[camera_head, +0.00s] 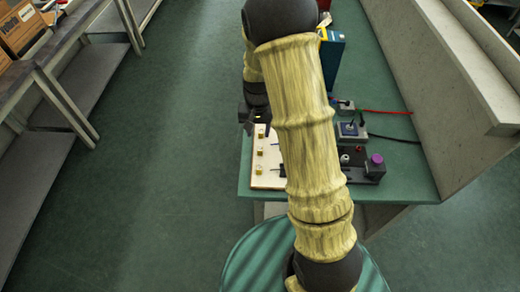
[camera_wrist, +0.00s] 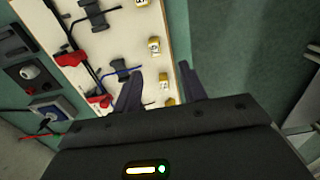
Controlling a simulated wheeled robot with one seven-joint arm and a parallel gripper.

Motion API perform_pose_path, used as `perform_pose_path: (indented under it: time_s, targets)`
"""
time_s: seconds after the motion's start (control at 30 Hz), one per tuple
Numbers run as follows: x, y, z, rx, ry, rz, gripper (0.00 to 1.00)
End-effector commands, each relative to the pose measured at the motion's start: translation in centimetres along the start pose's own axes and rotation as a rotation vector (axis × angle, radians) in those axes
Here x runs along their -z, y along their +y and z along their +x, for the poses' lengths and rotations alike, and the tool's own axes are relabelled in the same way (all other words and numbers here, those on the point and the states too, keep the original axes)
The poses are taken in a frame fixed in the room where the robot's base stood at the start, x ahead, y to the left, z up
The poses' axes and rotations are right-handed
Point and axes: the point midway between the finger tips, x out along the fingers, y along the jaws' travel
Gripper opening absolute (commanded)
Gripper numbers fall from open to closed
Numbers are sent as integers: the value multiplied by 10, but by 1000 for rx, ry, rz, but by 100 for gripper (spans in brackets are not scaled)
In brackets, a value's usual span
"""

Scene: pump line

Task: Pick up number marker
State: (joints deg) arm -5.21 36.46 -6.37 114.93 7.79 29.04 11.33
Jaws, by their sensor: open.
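Several small yellow number markers stand in a row on a cream board; in the wrist view one (camera_wrist: 154,45) lies ahead of my gripper (camera_wrist: 160,78). Another number marker (camera_wrist: 164,80) shows between the two fingers, and a third (camera_wrist: 169,101) is closer to the palm. My gripper is open above the board's edge, and I cannot tell its height or whether it touches a marker. In the head view the markers (camera_head: 260,153) sit along the board's left side, and my arm hides much of the board. The digits are too small to read surely.
The cream board (camera_wrist: 178,30) also carries black clips (camera_wrist: 94,14) and red-handled parts (camera_wrist: 70,57). It lies on a green table (camera_head: 400,185). Boxes with red and black leads (camera_head: 352,130) and a purple knob (camera_head: 376,159) are at right. Open floor is at left.

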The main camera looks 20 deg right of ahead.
Motion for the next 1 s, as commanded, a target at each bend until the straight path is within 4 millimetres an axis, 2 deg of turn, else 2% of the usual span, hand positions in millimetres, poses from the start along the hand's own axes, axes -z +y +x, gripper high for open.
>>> perform_pose_path:
  time_s: [0.1, 0.2, 0.63, 0.83, 1.0]
  targets:
    - [0, 0, 18, 0, -2, 0, 42]
    - [0, 0, 26, 0, -1, -1, 42]
    - [-2, 2, 33, -1, -3, -1, 42]
    - [-10, 8, 60, -1, -5, 0, 42]
    - [-9, 7, 77, 1, -1, -1, 42]
